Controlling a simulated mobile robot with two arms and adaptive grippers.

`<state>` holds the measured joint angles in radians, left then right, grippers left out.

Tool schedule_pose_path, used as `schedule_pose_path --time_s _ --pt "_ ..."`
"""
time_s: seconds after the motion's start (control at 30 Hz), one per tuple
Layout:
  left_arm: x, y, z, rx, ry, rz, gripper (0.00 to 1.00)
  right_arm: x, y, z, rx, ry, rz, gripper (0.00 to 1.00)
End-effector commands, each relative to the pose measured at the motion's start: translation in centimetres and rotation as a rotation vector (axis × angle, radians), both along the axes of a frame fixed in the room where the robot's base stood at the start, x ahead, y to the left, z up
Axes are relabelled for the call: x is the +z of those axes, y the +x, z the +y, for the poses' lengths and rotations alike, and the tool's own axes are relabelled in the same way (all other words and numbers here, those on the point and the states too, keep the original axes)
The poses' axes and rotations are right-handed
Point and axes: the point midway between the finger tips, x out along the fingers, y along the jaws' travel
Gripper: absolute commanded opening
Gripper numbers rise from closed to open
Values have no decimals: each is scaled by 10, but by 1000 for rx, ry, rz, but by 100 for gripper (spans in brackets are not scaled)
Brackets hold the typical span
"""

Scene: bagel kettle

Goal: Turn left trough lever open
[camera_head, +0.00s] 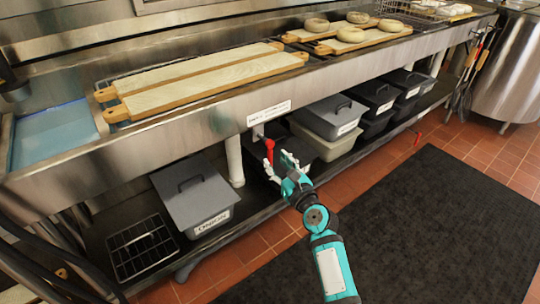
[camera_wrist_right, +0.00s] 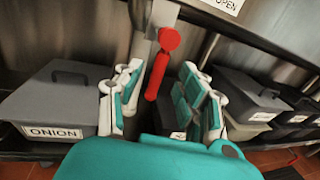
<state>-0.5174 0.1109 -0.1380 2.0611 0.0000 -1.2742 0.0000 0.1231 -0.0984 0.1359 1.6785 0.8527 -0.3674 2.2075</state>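The red lever (camera_head: 269,149) hangs from a valve under the steel trough's front edge, just below a white label (camera_head: 268,113). In the right wrist view the red lever (camera_wrist_right: 157,75) points down, slightly tilted, from a round red hub. My right gripper (camera_head: 279,167) is open just below and in front of the lever. In the wrist view its fingers (camera_wrist_right: 160,95) stand on either side of the lever with a gap on both sides. My left gripper is not in view.
An onion bin (camera_head: 196,193) and a wire rack (camera_head: 140,247) sit on the lower shelf to the left. Grey and black lidded bins (camera_head: 334,117) stand to the right. Boards (camera_head: 205,80) lie across the trough (camera_head: 130,150). A dark mat (camera_head: 420,225) covers the floor.

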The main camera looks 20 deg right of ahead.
Motion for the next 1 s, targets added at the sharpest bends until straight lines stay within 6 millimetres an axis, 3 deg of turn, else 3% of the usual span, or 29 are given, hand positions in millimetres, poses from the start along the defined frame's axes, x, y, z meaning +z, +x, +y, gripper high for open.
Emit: schedule_pose_path --time_s 0.1,0.3,0.67,1.0 --pt "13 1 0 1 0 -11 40 -1 22 3 1 -2 -1 39" --pt "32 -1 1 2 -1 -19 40 -1 44 6 0 -2 1 39" --pt "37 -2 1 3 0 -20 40 -1 48 7 0 -2 1 39" --pt "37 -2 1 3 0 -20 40 -1 48 7 0 -2 1 0"
